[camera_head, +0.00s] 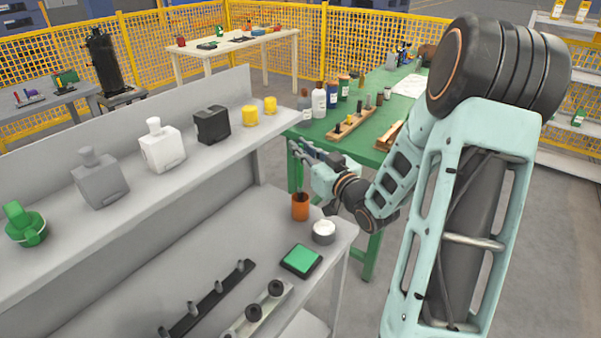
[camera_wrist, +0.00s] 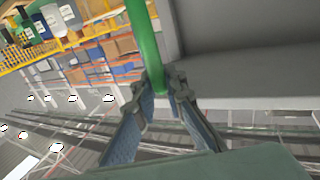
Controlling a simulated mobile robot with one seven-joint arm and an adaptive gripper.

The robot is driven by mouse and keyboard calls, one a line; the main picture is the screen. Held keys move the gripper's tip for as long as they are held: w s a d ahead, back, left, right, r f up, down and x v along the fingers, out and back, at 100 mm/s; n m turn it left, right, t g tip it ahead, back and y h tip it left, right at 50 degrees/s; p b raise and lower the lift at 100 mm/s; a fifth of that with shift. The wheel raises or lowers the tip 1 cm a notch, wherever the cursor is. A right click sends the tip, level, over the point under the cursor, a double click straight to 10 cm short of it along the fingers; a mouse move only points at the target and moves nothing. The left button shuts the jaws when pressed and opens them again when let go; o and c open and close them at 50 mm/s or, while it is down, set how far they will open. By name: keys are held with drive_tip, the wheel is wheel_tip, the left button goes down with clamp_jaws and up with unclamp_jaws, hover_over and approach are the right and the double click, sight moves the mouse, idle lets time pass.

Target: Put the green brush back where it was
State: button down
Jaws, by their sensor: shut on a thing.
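The green brush (camera_wrist: 145,40) shows in the wrist view as a smooth green rod running up from between my fingertips. My gripper (camera_wrist: 160,85) is shut on it. In the head view my gripper (camera_head: 298,150) is at the right end of the grey bench, above the orange cup (camera_head: 300,207).
The green table (camera_head: 365,155) with bottles stands behind.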

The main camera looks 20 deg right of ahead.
sight(302, 168)
drive_tip(key=shift+f+b, duration=0.3)
drive_tip(key=shift+f, duration=2.85)
drive_tip(key=shift+f, duration=0.15)
drive_tip(key=c, duration=2)
unclamp_jaws()
drive_tip(key=shift+r, duration=0.35)
drive_tip(key=s, duration=0.4)
drive_tip(key=s+d, duration=0.1)
drive_tip(key=s, duration=0.3)
drive_tip(key=s+d, duration=0.1)
drive_tip(key=s, duration=0.2)
drive_tip(key=shift+s+d+f+b, duration=0.1)
drive_tip(key=shift+s+d+b, duration=0.05)
drive_tip(key=shift+s+b, duration=0.25)
